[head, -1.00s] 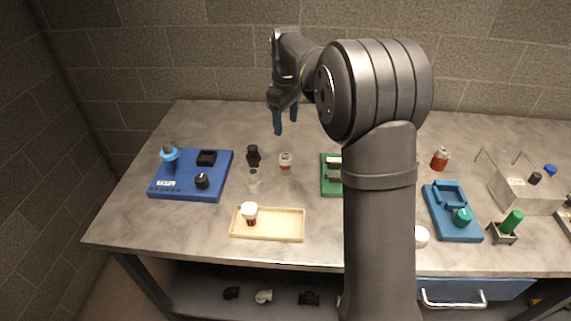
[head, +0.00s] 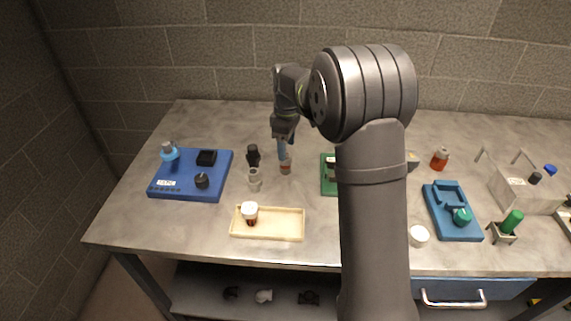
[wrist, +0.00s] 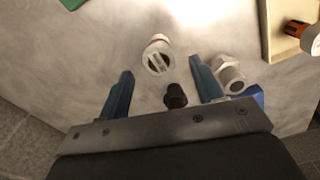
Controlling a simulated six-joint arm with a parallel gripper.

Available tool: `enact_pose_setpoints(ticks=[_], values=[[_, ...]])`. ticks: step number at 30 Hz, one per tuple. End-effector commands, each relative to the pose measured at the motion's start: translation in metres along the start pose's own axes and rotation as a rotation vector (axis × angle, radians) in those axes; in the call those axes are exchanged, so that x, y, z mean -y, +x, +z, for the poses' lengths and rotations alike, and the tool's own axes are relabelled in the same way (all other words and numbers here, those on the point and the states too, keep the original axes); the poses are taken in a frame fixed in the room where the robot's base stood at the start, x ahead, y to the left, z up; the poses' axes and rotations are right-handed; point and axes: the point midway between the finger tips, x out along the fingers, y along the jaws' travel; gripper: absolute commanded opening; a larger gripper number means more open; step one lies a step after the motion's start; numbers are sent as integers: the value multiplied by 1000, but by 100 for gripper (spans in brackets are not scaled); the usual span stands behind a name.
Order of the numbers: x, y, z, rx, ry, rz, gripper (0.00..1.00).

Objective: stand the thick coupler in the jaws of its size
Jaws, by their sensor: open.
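My gripper (head: 284,153) is open and low over the table, by a small white-capped bottle (head: 285,167). In the wrist view the fingers (wrist: 160,74) are apart, with the bottle (wrist: 158,55) just beyond the tips. A black fitting (wrist: 175,96) shows between the fingers, and a pale grey fitting (wrist: 229,74) is beside the right finger. In the head view these are the black fitting (head: 253,155) and the pale grey fitting (head: 255,181). I cannot tell which is the thick coupler. A green block (head: 328,182), possibly with jaws, is partly hidden by my arm.
A blue board (head: 188,188) with black pieces and a light-blue part is at the left. A cream tray (head: 285,236) holds a white-capped brown bottle (head: 250,213). A teal fixture (head: 442,229), an orange bottle (head: 439,158) and a grey caddy (head: 522,196) are at the right.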

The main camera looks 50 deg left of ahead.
Motion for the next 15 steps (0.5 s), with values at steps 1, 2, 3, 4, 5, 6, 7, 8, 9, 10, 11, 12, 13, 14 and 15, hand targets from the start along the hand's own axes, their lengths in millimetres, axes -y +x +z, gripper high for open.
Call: enact_pose_setpoints(ticks=[1, 2, 3, 4, 5, 6, 7, 8, 9, 10, 11, 12, 13, 14, 15], values=[[0, 2, 0, 0, 0, -1, 61], [0, 4, 0, 1, 0, -1, 61], [0, 6, 0, 1, 0, -2, 61], [0, 9, 0, 1, 0, -2, 61], [0, 12, -1, 1, 0, -2, 61], [-1, 17, -1, 1, 0, -2, 61], [-1, 21, -1, 1, 0, -2, 61], [-2, 26, -2, 2, 0, -2, 61], [-2, 33, -2, 2, 0, -2, 61], [-2, 38, -2, 2, 0, -2, 61], [-2, 42, -2, 2, 0, -3, 61], [-2, 47, -2, 1, 0, -2, 61], [-2, 50, -2, 1, 0, -1, 61], [-2, 52, -2, 1, 0, -1, 61], [-2, 53, -2, 0, 0, -1, 61]])
